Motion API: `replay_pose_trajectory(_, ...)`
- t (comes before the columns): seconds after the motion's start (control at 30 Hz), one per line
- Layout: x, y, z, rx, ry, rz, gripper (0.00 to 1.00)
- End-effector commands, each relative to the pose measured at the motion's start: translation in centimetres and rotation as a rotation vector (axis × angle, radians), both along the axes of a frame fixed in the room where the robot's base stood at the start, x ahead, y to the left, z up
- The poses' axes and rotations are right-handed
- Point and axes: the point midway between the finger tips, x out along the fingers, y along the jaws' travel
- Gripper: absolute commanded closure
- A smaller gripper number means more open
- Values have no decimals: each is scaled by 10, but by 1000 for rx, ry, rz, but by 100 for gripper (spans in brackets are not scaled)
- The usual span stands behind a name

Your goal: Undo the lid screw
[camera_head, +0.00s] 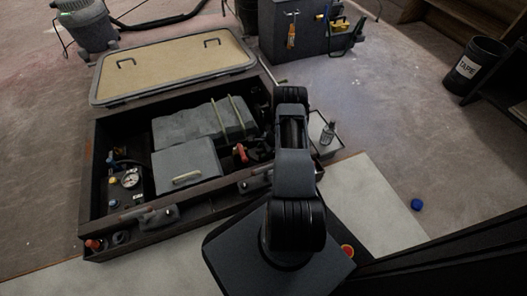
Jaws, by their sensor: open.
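A grey box lid (188,158) with a pale bar handle (187,177) lies inside a dark open-topped compartment (85,212). I cannot make out a screw on it at this size. A larger tan panel (170,66) with a grey rim and two dark handles lies flat behind the compartment. It might also be a lid, and no screw shows on it. My arm rises from the bottom middle and covers the compartment's right end. My gripper is not visible; the arm may hide it.
The compartment also holds a grey strapped block (205,122), a gauge (130,180) and a red-handled part (241,152). A small bottle (328,132) stands right of my arm. A blue cap (417,204) lies on open floor.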

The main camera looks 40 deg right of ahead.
Motion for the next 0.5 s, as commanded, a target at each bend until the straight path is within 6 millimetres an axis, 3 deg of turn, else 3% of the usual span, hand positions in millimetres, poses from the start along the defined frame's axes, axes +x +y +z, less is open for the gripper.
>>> replay_pose_trajectory(0.2, 0, 0, 0, 0, 0, 0, 51)
replay_pose_trajectory(0.5, 0, 0, 0, 0, 0, 0, 80)
